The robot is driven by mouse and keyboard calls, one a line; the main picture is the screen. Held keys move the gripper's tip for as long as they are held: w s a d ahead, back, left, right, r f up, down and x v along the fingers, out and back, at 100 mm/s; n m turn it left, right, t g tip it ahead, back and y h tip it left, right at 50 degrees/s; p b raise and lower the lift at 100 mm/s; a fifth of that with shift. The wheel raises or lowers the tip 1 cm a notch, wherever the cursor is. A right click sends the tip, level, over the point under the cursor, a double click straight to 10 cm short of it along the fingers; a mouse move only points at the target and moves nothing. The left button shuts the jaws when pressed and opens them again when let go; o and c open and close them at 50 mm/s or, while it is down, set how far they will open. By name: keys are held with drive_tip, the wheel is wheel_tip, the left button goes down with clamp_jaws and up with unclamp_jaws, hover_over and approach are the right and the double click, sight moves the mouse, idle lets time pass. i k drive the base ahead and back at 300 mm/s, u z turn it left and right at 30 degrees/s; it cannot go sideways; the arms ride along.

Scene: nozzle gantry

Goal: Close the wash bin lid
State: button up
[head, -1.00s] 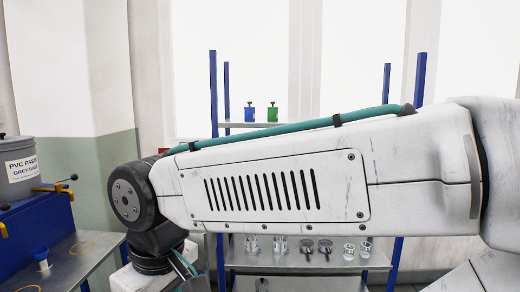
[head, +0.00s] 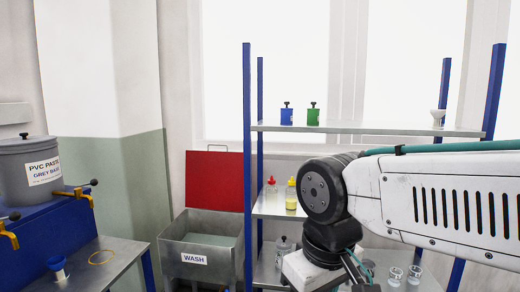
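The wash bin (head: 197,264) is a grey metal box with a white WASH label, standing on the floor left of the shelf rack. Its red lid (head: 214,181) is open and stands upright at the back of the bin. A pale grey-green surface shows inside. My arm reaches in from the right edge, in front of the rack, with its wrist joint well to the right of the bin. My gripper is below the bottom edge of the head view, so its fingers are hidden.
A blue-posted shelf rack (head: 247,150) with bottles and cups stands right of the bin. At left, a metal table (head: 110,272) holds a blue stand with a grey PVC paste pot (head: 27,165) and brass taps. Open floor between table and bin is mostly out of view.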

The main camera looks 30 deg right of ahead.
sight(213, 180)
drive_tip(key=z, duration=0.5)
drive_tip(key=i, duration=1.85)
drive_tip(key=u, duration=0.2)
drive_tip(key=k, duration=1.3)
drive_tip(key=u, duration=0.55)
drive_tip(key=i, duration=0.45)
drive_tip(key=u, duration=0.55)
drive_tip(key=i, duration=1.25)
drive_tip(key=z, duration=0.65)
